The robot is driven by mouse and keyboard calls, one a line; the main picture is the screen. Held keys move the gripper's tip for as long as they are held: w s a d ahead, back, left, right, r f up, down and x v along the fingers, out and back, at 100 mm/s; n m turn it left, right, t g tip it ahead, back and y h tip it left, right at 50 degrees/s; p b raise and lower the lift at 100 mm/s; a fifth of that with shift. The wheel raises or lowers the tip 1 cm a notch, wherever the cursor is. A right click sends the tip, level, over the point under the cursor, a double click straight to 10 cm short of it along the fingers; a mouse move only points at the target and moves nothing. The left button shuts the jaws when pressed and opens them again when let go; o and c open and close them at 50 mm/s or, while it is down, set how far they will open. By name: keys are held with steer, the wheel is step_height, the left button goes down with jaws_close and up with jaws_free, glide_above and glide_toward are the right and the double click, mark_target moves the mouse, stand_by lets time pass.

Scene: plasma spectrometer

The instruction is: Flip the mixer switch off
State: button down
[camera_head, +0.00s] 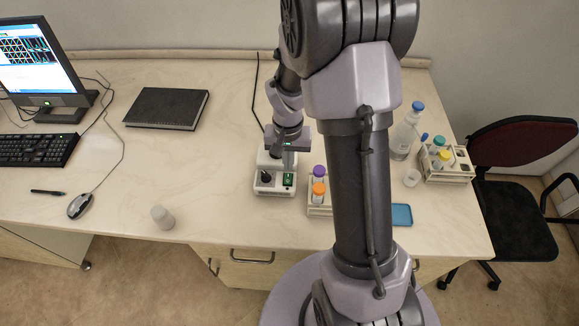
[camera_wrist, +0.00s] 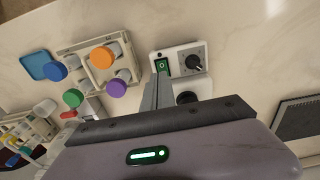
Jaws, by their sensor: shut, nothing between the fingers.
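The mixer is a small white box (camera_head: 262,189) near the front edge of the table, left of the test tube rack. Its front carries a green-lit rocker switch (camera_head: 289,180) and a black knob (camera_head: 266,177). In the wrist view the mixer (camera_wrist: 181,50) shows the green switch (camera_wrist: 163,65) beside the dark knob (camera_wrist: 194,64). My gripper (camera_head: 290,165) is shut and empty, pointing down just over the switch side of the mixer. In the wrist view its fingertips (camera_wrist: 161,76) lie right at the switch; whether they touch it I cannot tell. The switch's tilt is too small to read.
A rack (camera_head: 319,210) with purple- and orange-capped tubes stands close to the mixer's right. Further right are a blue tray (camera_head: 402,215), a bottle (camera_head: 404,138) and another rack (camera_head: 447,174). The table between is clear.

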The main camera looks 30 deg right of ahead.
step_height(320, 180, up, 6)
steer(key=p, duration=0.1)
steer(key=shift+s+a, duration=0.2)
steer(key=shift+a, duration=0.05)
steer(key=shift+r, duration=0.1)
steer(key=s+a+r+n+t+y+b, duration=0.2)
steer(key=s+a+t+b, duration=0.3)
steer(key=s+a+b, duration=0.9)
steer(key=shift+s+a+r+b, duration=0.3)
steer(key=shift+s+r+b, duration=0.35)
steer(key=shift+s+b, duration=0.25)
